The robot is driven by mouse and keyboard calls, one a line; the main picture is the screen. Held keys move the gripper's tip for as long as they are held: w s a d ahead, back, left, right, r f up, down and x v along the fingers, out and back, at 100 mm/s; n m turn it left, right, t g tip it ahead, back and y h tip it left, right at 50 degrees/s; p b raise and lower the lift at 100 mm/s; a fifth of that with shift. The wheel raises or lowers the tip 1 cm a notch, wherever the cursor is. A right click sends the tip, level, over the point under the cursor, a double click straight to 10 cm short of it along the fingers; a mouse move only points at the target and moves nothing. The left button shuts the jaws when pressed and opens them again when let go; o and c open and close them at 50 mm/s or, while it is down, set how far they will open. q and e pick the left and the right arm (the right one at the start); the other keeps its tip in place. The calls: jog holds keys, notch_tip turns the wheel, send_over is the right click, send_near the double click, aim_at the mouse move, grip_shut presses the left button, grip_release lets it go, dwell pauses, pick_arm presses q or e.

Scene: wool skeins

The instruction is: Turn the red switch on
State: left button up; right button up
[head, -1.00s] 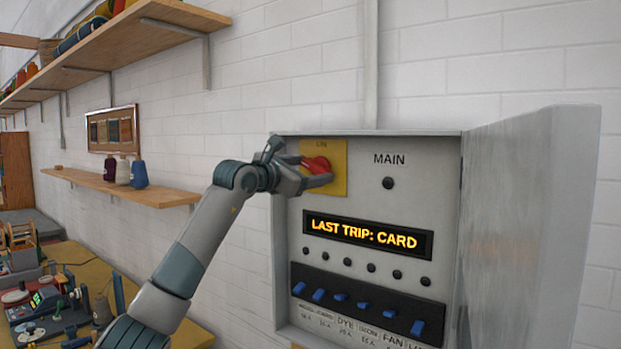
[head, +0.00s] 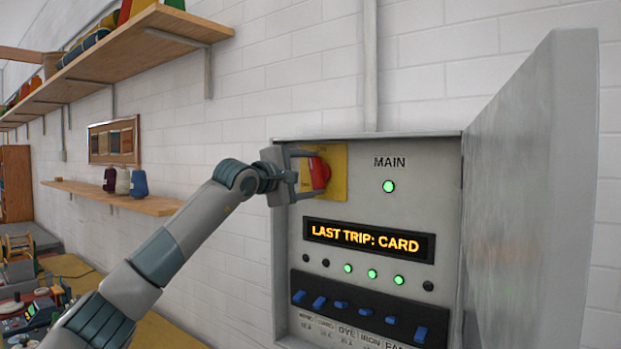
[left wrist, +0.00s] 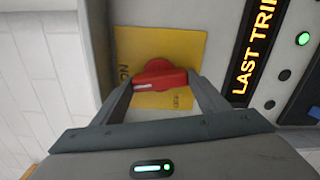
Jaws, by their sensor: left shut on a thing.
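The red switch (head: 320,173) is a rotary handle on a yellow plate (head: 338,160) at the top left of the grey panel (head: 330,275). In the head view its handle stands upright. My left gripper (head: 309,172) is shut on the handle, one finger above and one below. In the left wrist view the red handle (left wrist: 160,78) lies across between my fingertips, its white mark towards the letters ON on the plate. The MAIN lamp (head: 388,186) glows green. My right gripper is not in view.
The panel display (head: 369,239) reads LAST TRIP: CARD. Below it three small lamps glow green and the others are dark. A row of blue breakers (head: 341,304) sits lower. The panel door (head: 535,190) stands open at the right. A shelf with wool cones (head: 123,181) is at left.

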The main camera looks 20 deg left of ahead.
pick_arm(q)
jog(key=shift+m, duration=1.2)
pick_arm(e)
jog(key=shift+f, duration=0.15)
pick_arm(q)
jog(key=shift+f, duration=0.1)
jog(key=o, duration=1)
jog(key=shift+o, duration=0.2)
jog(key=shift+s, duration=0.2)
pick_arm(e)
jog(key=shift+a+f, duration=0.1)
pick_arm(q)
jog(key=shift+s+a+b, duration=0.3)
jog(key=shift+s+b, duration=0.3)
jog(key=b+v, duration=0.6)
jog(key=v, duration=0.9)
jog(key=shift+s, duration=0.35)
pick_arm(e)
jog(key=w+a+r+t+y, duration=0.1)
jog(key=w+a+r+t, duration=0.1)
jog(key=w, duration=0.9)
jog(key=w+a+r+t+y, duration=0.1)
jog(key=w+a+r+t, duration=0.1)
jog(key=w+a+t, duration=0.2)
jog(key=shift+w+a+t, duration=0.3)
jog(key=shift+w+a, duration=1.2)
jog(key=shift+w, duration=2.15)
